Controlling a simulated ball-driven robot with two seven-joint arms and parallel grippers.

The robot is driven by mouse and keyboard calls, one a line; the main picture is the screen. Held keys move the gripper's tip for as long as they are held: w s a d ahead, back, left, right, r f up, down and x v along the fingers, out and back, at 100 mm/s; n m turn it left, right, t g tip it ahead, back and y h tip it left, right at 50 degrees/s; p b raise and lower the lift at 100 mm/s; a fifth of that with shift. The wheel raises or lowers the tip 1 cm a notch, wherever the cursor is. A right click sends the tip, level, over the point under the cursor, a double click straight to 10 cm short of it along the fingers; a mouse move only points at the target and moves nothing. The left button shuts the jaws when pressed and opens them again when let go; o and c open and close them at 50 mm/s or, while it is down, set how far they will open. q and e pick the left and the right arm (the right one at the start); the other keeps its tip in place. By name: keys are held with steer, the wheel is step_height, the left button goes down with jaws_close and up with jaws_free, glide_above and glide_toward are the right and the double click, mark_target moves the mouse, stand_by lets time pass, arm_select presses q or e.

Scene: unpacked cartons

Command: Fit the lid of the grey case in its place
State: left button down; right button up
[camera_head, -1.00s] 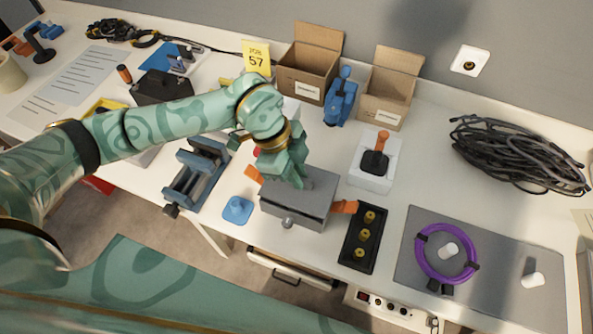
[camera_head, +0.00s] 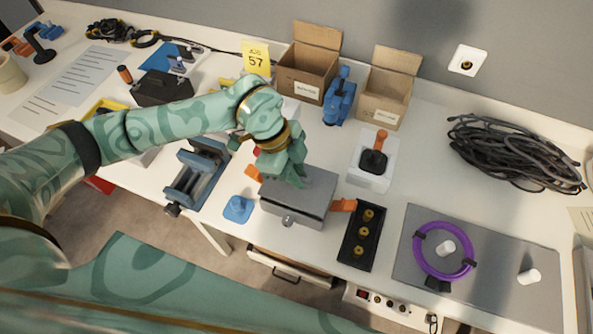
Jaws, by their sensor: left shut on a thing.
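The grey case (camera_head: 290,217) stands near the front edge of the table, with an orange latch sticking out on its left (camera_head: 253,174) and another on its right (camera_head: 343,205). Its grey lid (camera_head: 317,187) lies on top of the case; I cannot tell whether it sits fully flush. My left gripper (camera_head: 297,180) comes down from above and is shut on the lid near its back left part. The fingers hide the spot they grip. My right gripper is not in view.
A black tray with brass parts (camera_head: 353,254) stands just right of the case. A blue piece (camera_head: 238,208) and a blue-grey vise (camera_head: 197,172) are at its left. A white block with an orange-handled tool (camera_head: 371,172) and open cartons (camera_head: 309,72) stand behind.

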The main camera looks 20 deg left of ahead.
arm_select(q)
steer(key=shift+f, duration=0.2)
steer(key=shift+f+b, duration=0.35)
steer(key=shift+f, duration=0.65)
steer(key=c, duration=1.4)
jaws_free()
steer(key=shift+r, duration=0.1)
steer(key=p+v, duration=0.4)
steer(key=v, duration=1.2)
steer(key=shift+a+r, duration=0.1)
